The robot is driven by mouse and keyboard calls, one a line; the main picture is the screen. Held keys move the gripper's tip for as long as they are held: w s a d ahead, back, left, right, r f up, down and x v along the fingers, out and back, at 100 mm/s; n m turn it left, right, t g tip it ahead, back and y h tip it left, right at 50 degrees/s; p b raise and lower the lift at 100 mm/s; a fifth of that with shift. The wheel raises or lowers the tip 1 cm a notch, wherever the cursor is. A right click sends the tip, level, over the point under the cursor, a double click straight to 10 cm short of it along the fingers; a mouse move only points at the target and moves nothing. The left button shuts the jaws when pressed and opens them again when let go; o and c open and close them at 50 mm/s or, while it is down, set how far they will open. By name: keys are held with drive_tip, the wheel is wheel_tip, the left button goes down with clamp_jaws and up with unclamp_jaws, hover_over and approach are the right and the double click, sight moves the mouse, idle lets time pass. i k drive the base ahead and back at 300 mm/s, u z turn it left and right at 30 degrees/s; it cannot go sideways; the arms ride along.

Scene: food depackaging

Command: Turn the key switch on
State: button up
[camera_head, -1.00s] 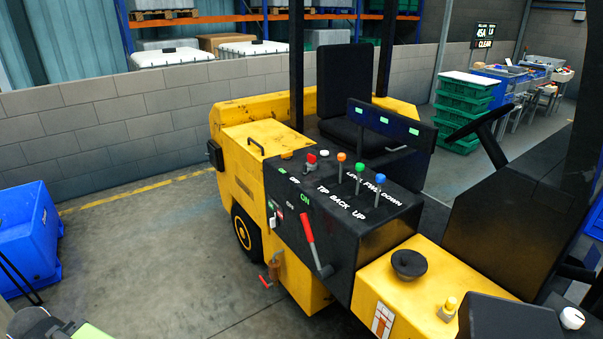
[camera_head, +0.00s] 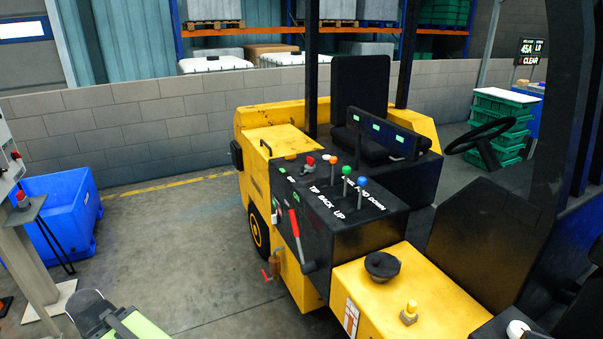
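The yellow vehicle (camera_head: 268,140) stands in the middle of the view with a black control console (camera_head: 345,235). A small red knob (camera_head: 309,161) on a metal base sits at the console's far left; I cannot tell whether it is the key switch. Small green lettering, with "ON" legible, is near the left edge. A red-handled lever (camera_head: 295,224) leans on the console's left side. Orange, green and blue-topped levers (camera_head: 346,172) stand behind. A grey and green part at the bottom left looks like my arm, well apart from the console. No gripper fingers show.
A yellow push button (camera_head: 410,309) and a black round cup (camera_head: 382,264) sit on the vehicle's near deck. A black steering wheel (camera_head: 478,136) is at right. A blue crate (camera_head: 62,212) stands at left. The concrete floor between crate and vehicle is clear.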

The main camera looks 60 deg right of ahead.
sight(308, 168)
drive_tip(key=z, duration=0.15)
drive_tip(key=i, duration=0.9)
drive_tip(key=u, duration=0.1)
